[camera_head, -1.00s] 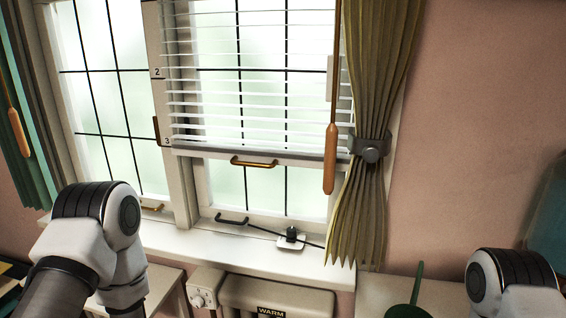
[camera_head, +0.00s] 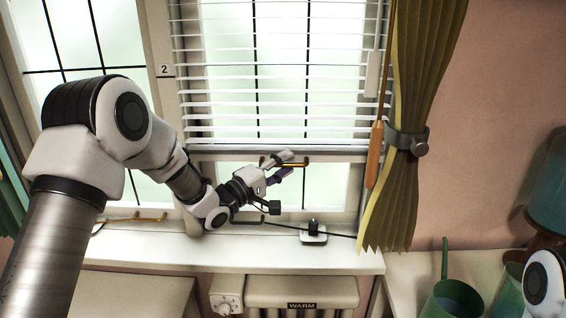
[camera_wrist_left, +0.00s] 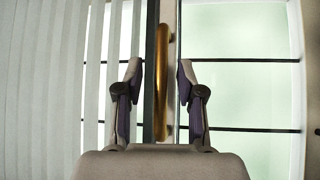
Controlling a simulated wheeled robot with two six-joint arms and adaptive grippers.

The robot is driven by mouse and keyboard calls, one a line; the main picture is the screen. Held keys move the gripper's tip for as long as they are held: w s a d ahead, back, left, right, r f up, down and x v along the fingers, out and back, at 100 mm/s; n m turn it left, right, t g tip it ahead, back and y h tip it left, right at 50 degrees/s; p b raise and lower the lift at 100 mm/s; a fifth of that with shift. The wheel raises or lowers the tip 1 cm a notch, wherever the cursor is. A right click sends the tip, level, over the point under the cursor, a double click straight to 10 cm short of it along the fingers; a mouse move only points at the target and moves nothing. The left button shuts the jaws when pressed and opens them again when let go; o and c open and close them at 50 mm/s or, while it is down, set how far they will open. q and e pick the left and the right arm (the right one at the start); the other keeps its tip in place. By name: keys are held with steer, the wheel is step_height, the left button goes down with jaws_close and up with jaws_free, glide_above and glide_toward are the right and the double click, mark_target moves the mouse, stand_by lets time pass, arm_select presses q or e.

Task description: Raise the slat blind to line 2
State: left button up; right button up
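The white slat blind (camera_head: 275,105) hangs over the right window, its bottom rail (camera_head: 330,148) well below the "2" mark (camera_head: 164,71) on the frame. A brass handle (camera_head: 320,162) sits just under the rail, partly covered by my left gripper (camera_head: 287,166). In the left wrist view the handle (camera_wrist_left: 162,75) runs between the two open fingers of my left gripper (camera_wrist_left: 158,85), with a gap on either side. A wooden-ended wand (camera_head: 375,155) hangs at the blind's right. My right gripper is out of view.
A tied green curtain (camera_head: 405,140) hangs right of the window. On the sill (camera_head: 270,256) stands a small dark-topped device (camera_head: 313,232) with a black cable. A heater (camera_head: 300,288) is below. A green watering can (camera_head: 452,300) stands lower right.

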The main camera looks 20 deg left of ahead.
arm_select(q)
steer(key=shift+a, duration=0.15)
steer(key=shift+a+f, duration=0.1)
steer(key=shift+a, duration=0.05)
jaws_close()
step_height(320, 180, up, 20)
steer(key=p, duration=1.2)
steer(key=shift+p, duration=0.3)
steer(key=shift+c, duration=0.4)
jaws_free()
steer(key=shift+o, duration=0.4)
steer(key=shift+d, duration=0.3)
steer(key=shift+a, duration=0.1)
